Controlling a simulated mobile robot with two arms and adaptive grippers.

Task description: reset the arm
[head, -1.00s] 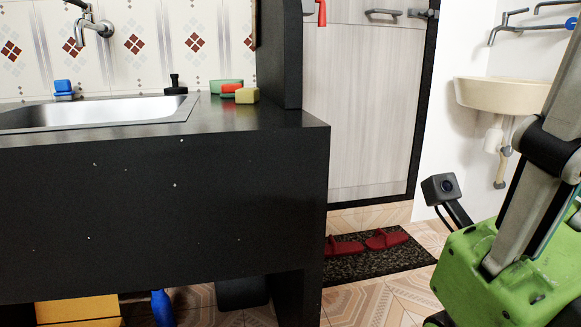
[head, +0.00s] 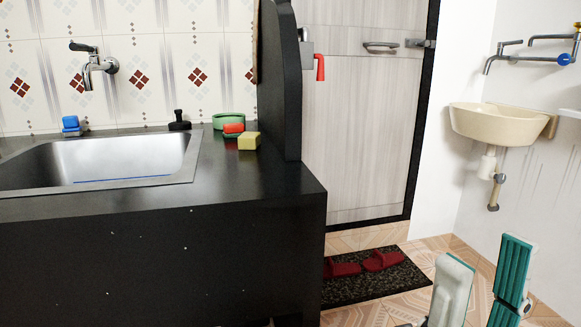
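My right gripper (head: 485,258) is at the lower right of the head view, with its fingers pointing up. One finger shows a pale grey side and the other shows teal pads. A clear gap lies between them, so it is open, with nothing seen between the fingers. Its base and most of its arm are cut off by the lower edge. My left gripper and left arm are not in view.
A black counter (head: 240,195) with a steel sink (head: 110,165) fills the left. A yellow block (head: 249,141) sits near its right end. Red slippers (head: 383,261) lie on a dark mat (head: 360,284) before a door (head: 360,140). A cream basin (head: 493,122) hangs at right.

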